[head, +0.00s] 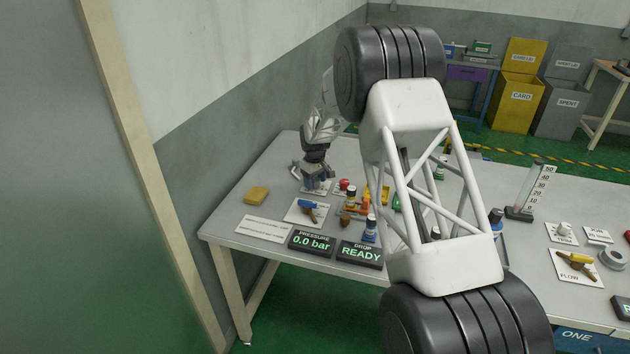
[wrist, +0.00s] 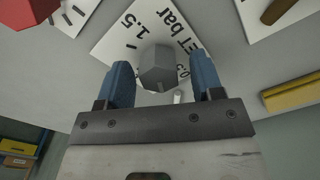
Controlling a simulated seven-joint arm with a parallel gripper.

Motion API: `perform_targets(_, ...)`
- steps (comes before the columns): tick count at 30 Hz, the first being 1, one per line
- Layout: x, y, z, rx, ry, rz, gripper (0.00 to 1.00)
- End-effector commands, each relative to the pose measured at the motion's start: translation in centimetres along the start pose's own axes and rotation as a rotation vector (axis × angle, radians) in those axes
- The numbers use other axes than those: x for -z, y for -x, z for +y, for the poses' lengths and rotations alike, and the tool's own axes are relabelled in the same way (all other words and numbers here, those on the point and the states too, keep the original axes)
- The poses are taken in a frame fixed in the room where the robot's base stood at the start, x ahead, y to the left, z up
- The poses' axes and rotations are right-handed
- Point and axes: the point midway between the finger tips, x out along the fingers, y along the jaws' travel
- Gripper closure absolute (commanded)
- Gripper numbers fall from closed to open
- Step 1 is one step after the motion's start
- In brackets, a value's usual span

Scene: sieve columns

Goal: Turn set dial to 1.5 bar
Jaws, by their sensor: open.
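The set dial is a grey faceted knob (wrist: 158,68) on a white card (wrist: 112,42) that reads "1.5", "SET bar" and "0.5" in the wrist view. My gripper (wrist: 161,60) is open, with one blue finger on each side of the knob and a visible gap on both sides. A small pale piece (wrist: 178,97) shows just below the knob near "0.5"; I cannot tell if it is the pointer. The pressure display (head: 312,242) reads 0.0 bar.
A red button (head: 344,184) stands right of my gripper. The drop display (head: 360,253) reads READY. My arm hides the middle of the table (head: 223,222).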

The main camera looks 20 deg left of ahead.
Motion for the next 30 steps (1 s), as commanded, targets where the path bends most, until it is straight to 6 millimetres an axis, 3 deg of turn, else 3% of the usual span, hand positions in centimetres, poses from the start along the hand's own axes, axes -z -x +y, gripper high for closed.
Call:
perform_targets(1,0.0,0.0,0.0,0.0,0.0,0.0,0.41)
perform_targets(9,0.0,0.01,-0.01,0.0,0.0,0.0,0.82)
perform_targets(11,0.0,0.01,-0.01,0.0,0.0,0.0,0.89)
perform_targets(22,0.0,0.06,-0.02,0.0,-0.046,0.0,0.89)
perform_targets(30,-0.02,0.06,0.02,0.0,-0.19,0.0,0.89)
